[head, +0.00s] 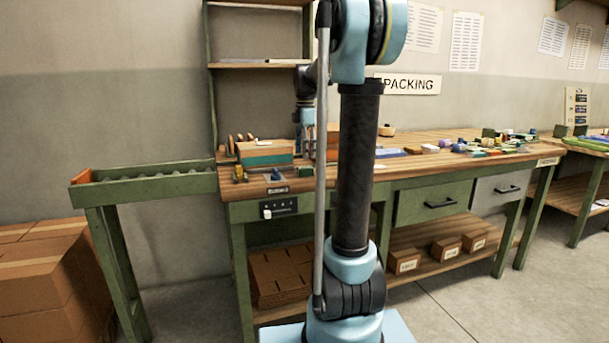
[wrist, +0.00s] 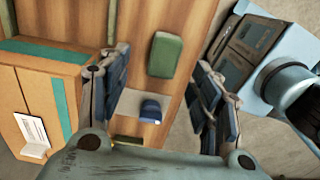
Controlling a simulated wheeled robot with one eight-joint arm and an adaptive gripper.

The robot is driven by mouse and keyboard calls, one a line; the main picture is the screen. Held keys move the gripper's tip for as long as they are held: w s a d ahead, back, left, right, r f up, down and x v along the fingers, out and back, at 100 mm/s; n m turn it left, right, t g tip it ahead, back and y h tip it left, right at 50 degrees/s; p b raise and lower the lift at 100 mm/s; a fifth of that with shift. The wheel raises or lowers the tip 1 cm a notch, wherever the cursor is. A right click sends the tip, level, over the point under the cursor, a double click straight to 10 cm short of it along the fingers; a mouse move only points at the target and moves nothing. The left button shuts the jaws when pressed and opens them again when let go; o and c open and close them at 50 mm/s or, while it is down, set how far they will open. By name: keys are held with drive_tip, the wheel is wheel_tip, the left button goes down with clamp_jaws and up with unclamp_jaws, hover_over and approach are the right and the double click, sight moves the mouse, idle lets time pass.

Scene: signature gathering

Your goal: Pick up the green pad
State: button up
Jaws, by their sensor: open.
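The green pad (wrist: 165,55) is a small rounded block lying on the wooden bench top (wrist: 140,35). In the wrist view it is ahead of my gripper (wrist: 162,80), between the lines of the two fingers and nearer the upper part of the picture. My gripper is open, with its dark blue-padded fingers apart and nothing held between them. I cannot tell the height of the fingers above the pad. In the head view my own arm covers part of the bench, and I cannot make out the pad surely there.
A blue object (wrist: 150,109) sits on the bench between the fingers, nearer the palm. A cardboard box with a teal band (wrist: 66,100) stands close left of the left finger; it also shows in the head view (head: 265,149). Several small coloured items (head: 490,145) lie at the bench's right.

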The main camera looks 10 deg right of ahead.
sight(304, 167)
drive_tip(key=shift+s+a+f, duration=0.1)
drive_tip(key=shift+f, duration=1.1)
drive_tip(key=shift+s+a+f, duration=0.1)
drive_tip(key=shift+s+f, duration=0.05)
drive_tip(key=shift+f, duration=1.05)
drive_tip(key=shift+s+a+f, duration=0.1)
drive_tip(key=shift+f, duration=1.1)
drive_tip(key=c, duration=1.1)
